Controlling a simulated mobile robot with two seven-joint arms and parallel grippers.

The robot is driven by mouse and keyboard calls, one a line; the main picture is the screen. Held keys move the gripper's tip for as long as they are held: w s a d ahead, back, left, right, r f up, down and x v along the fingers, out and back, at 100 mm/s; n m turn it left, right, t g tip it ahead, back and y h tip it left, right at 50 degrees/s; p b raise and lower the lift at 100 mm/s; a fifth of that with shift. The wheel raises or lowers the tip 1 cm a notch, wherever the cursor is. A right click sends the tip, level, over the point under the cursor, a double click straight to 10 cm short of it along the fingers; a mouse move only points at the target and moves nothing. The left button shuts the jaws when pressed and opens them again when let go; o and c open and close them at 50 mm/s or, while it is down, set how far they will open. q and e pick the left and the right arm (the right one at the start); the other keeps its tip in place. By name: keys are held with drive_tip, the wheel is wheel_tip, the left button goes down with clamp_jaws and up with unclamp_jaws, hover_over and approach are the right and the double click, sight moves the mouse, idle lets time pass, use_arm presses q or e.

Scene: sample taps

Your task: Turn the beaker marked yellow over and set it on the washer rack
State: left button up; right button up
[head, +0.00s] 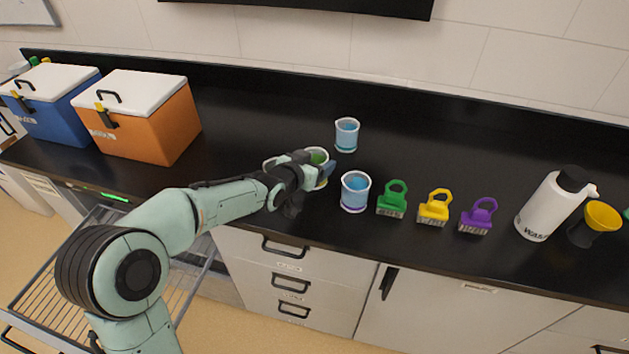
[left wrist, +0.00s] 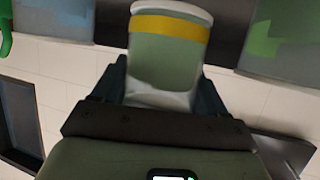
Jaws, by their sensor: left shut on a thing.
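The beaker with the yellow band (left wrist: 170,28) is between the fingers of my left gripper (left wrist: 160,85) in the left wrist view. In the head view this beaker (head: 317,156) stands upright with its mouth up, greenish inside, at the front of the black counter. My left gripper (head: 318,172) is shut on it and hides part of it. I cannot tell whether its base touches the counter. The washer rack (head: 38,284), a wire rack pulled out low at the left, is partly hidden by my left arm. My right gripper is not in view.
Two blue-tinted beakers stand close by, one behind (head: 346,133) and one to the right (head: 355,188). Orange (head: 150,125) and blue (head: 52,105) coolers stand left.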

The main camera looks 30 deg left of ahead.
use_arm(q)
drive_tip(key=shift+f+b, duration=0.3)
drive_tip(key=shift+f, duration=1.85)
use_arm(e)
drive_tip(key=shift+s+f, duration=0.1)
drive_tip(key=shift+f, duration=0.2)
use_arm(q)
drive_tip(key=shift+f, duration=0.15)
drive_tip(key=o, duration=1)
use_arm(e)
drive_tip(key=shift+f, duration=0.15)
